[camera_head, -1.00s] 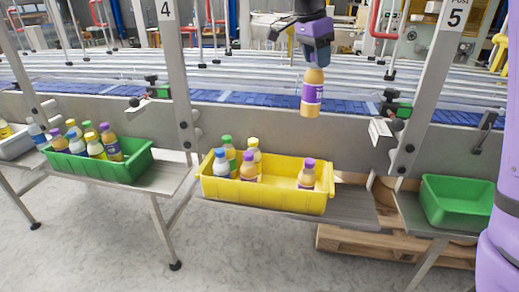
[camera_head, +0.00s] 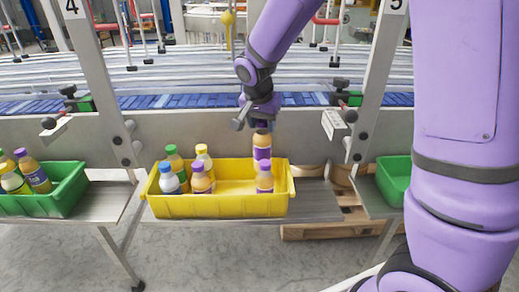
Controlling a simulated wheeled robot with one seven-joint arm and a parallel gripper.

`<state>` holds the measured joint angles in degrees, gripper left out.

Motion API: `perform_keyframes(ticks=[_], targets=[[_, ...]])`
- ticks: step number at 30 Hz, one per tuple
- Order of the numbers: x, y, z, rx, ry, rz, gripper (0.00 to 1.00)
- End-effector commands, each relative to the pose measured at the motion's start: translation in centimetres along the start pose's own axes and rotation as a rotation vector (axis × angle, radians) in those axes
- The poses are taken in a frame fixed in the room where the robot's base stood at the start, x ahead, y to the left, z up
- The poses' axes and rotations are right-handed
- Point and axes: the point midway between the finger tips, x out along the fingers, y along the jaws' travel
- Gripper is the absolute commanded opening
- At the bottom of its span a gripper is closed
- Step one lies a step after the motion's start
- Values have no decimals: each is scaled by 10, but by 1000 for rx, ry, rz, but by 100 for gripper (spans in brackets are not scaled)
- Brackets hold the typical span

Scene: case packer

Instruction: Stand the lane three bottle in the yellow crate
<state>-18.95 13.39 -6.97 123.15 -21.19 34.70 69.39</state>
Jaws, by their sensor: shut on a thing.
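My gripper (camera_head: 262,122) is shut on the top of an amber bottle (camera_head: 262,140) with a purple label. The bottle hangs upright over the right rear part of the yellow crate (camera_head: 222,206). Its lower end is hidden behind a purple-capped bottle (camera_head: 265,181) standing in the crate's right part, so I cannot tell whether it touches the crate floor. In the crate's left part stand a blue-capped white bottle (camera_head: 169,183), a green-capped bottle (camera_head: 175,163), a yellow-capped bottle (camera_head: 204,162) and another purple-capped bottle (camera_head: 201,183).
The crate sits on a grey shelf (camera_head: 315,205) below the conveyor (camera_head: 200,103). A green crate with bottles (camera_head: 62,198) is at left, and another green crate (camera_head: 391,180) is at right, partly behind my arm. The crate's middle is clear.

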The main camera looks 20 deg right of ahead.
Motion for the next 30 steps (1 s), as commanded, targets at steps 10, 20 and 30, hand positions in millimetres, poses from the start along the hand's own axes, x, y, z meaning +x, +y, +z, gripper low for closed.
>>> perform_keyframes(ticks=[10, 20, 30], targets=[[41, 0, 12, 0, 1, 1, 0], [76, 0, 23, 0, -1, 2, 0], [80, 0, 24, 0, 0, 0, 0]])
